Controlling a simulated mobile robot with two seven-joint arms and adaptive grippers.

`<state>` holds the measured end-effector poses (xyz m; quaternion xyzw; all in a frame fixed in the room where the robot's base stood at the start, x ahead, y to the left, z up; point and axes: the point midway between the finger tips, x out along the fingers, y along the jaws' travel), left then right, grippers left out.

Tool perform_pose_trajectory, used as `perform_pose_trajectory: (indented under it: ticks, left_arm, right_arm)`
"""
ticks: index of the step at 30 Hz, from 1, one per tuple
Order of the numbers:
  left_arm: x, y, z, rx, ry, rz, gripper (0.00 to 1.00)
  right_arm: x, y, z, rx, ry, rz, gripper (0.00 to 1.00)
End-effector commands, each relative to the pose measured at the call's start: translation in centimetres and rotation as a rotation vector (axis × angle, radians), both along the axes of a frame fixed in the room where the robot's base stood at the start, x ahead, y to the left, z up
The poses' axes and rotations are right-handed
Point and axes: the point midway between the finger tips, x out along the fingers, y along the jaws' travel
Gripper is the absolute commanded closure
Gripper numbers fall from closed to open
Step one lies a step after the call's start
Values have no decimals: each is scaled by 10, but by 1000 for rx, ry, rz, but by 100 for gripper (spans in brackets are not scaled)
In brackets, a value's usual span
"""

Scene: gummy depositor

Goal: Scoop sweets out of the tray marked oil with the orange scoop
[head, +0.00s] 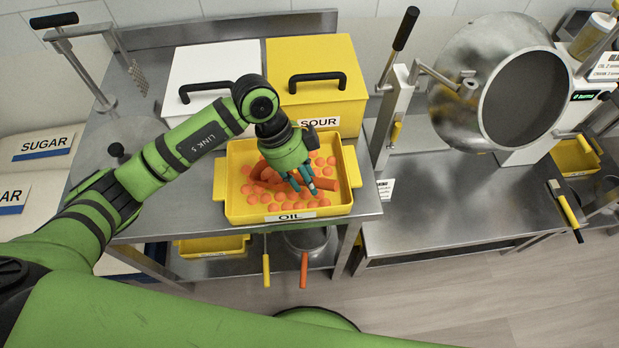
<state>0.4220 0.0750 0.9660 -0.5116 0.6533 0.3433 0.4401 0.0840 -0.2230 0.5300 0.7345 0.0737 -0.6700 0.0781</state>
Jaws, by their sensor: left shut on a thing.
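The yellow tray marked OIL (235,216) sits on the steel table, with several round orange sweets (303,205) spread on its floor. My left gripper (303,187) reaches down into the tray from above. It is shut on the orange scoop (326,184), whose orange parts show on both sides of the fingers, low among the sweets. The gripper and wrist hide the scoop's middle, and I cannot tell whether sweets lie in it. My right gripper is not in view.
A yellow SOUR bin (340,100) and a white bin (205,65) stand close behind the tray. A lever post (390,120) rises at its right. Yellow and orange handles (304,270) hang below the table edge. A steel drum machine (455,105) stands further right.

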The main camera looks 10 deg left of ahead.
Motion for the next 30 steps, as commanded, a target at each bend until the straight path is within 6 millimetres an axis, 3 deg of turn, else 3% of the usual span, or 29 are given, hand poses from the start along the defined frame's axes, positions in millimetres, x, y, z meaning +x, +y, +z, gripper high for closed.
perform_pose_trajectory:
  ticks: [15, 30]
  left_arm:
    - [1, 4, 2, 2, 0, 0, 100]
    - [-1, -5, 47, 102, -28, -2, 100]
  right_arm:
    - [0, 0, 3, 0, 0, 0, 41]
    - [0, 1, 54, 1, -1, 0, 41]
